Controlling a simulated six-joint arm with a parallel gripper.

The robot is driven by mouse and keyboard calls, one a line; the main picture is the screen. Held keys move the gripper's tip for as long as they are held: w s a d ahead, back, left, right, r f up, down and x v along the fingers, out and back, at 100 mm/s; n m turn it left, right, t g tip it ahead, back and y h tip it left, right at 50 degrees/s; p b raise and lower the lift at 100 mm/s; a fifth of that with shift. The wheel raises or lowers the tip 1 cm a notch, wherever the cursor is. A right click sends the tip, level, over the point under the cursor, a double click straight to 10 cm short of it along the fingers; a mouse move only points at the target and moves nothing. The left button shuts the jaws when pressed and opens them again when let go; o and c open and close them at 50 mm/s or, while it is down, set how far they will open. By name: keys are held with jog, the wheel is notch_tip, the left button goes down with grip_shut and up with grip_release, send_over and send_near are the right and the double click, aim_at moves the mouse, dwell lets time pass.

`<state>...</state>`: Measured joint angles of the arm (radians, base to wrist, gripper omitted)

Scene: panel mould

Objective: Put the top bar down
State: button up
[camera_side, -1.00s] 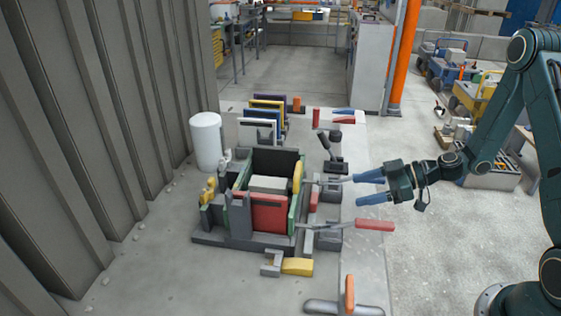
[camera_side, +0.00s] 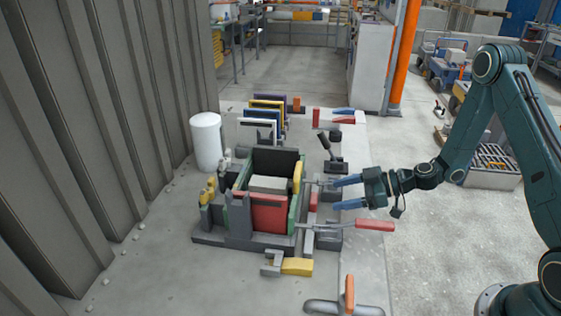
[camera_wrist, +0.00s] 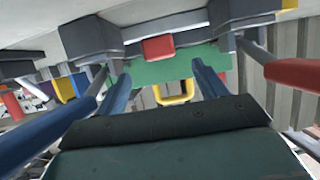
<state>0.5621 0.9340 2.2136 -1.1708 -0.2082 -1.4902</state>
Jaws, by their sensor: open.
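The panel mould (camera_side: 267,213) stands on the bench, with green side walls, a red front panel and a pale block inside. I cannot tell which part is the top bar. My gripper (camera_side: 337,195) is open at the mould's right side, its two blue fingers pointing at it, with nothing visibly held. In the wrist view my gripper (camera_wrist: 163,85) faces a green wall (camera_wrist: 155,71) with a red block (camera_wrist: 158,48) above and a yellow loop (camera_wrist: 176,93) between the fingers. A red-handled lever (camera_side: 374,225) extends beside the mould, below the gripper; a blue-handled lever (camera_wrist: 45,130) shows at left.
A white cylinder (camera_side: 206,142) and a rack of coloured panels (camera_side: 264,122) stand behind the mould. A black upright lever (camera_side: 328,148) stands behind the gripper. The ribbed wall closes the left side.

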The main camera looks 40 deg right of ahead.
aim_at(313, 197)
jog(key=shift+x, duration=1.45)
jog(key=shift+a, duration=0.1)
jog(key=shift+x, duration=2.55)
jog(key=shift+w+r, duration=0.1)
jog(key=c, duration=1.4)
jog(key=shift+r, duration=0.1)
jog(key=shift+c, duration=0.2)
jog(key=shift+r, duration=0.15)
notch_tip(313, 197, up, 20)
